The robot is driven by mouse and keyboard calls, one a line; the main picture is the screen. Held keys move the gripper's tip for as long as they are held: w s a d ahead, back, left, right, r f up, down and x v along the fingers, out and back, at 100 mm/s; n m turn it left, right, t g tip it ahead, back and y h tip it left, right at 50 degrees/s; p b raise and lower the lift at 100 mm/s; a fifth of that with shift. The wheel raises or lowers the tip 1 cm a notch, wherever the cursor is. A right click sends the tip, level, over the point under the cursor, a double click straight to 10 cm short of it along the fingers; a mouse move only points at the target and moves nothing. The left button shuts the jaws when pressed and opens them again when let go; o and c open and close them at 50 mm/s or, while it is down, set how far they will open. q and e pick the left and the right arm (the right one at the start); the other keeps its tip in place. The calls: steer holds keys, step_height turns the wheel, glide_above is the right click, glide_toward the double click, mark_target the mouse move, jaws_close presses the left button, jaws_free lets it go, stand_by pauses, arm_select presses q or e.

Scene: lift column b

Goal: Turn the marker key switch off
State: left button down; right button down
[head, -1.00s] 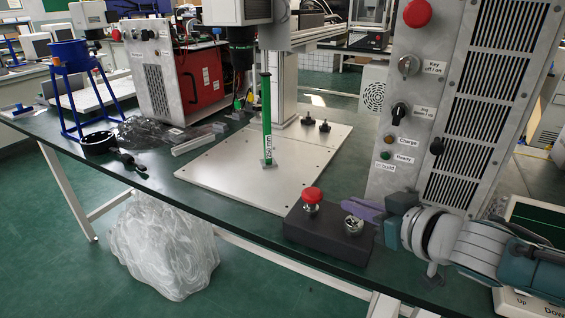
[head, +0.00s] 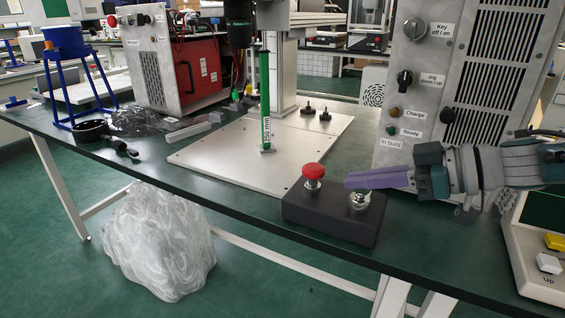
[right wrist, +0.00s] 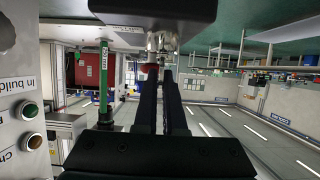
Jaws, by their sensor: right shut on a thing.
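A dark control box (head: 330,218) at the front edge of the green table carries a red mushroom button (head: 313,174) and a silver key switch (head: 360,201). I take this silver switch as the marker key switch. My right gripper (head: 350,181) reaches in from the right, its purple fingers at the top of the switch. In the right wrist view the two dark fingers (right wrist: 160,72) meet the silver key switch (right wrist: 160,42) and are shut on its key. The fingers partly hide the key, so its turn angle is unclear. My left gripper is out of view.
A tall grey panel (head: 395,150) behind my arm has another knob labelled "Key off / on" (head: 414,29). A white base plate (head: 230,160) with a green 250 mm post (head: 265,100) stands left. A keypad unit (head: 535,262) sits at the right.

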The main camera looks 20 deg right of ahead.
stand_by(0.4)
steer(key=c, duration=1)
jaws_free()
steer(key=p+v, duration=0.2)
steer(key=v, duration=0.7)
steer(key=shift+s+d+r+p, duration=0.2)
steer(key=shift+s+d+p, duration=0.05)
steer(key=shift+p, duration=0.05)
steer(key=shift+a, duration=0.1)
